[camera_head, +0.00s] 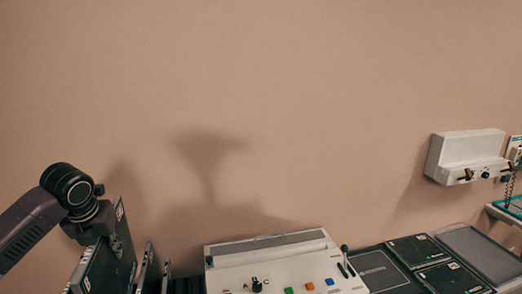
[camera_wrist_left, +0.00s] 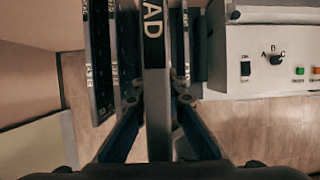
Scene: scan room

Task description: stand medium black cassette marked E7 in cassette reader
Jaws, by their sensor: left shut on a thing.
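My left gripper (camera_head: 97,238) reaches down at the lower left of the head view, over a row of upright black cassettes. It is shut on a black cassette (camera_head: 122,247) standing on edge. In the left wrist view my left gripper (camera_wrist_left: 157,100) has its fingers on both sides of a narrow grey face with the letters AD (camera_wrist_left: 153,25). The E7 mark cannot be read. The cassette reader cannot be surely told; a white console (camera_head: 280,262) with a knob and coloured buttons stands right of the row. My right gripper is not in view.
More upright cassettes (camera_head: 146,268) stand close to the held one; some also show in the left wrist view (camera_wrist_left: 98,60). Flat black cassettes (camera_head: 412,250) lie right of the console near a grey tray (camera_head: 480,250). A white box (camera_head: 466,150) hangs on the wall.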

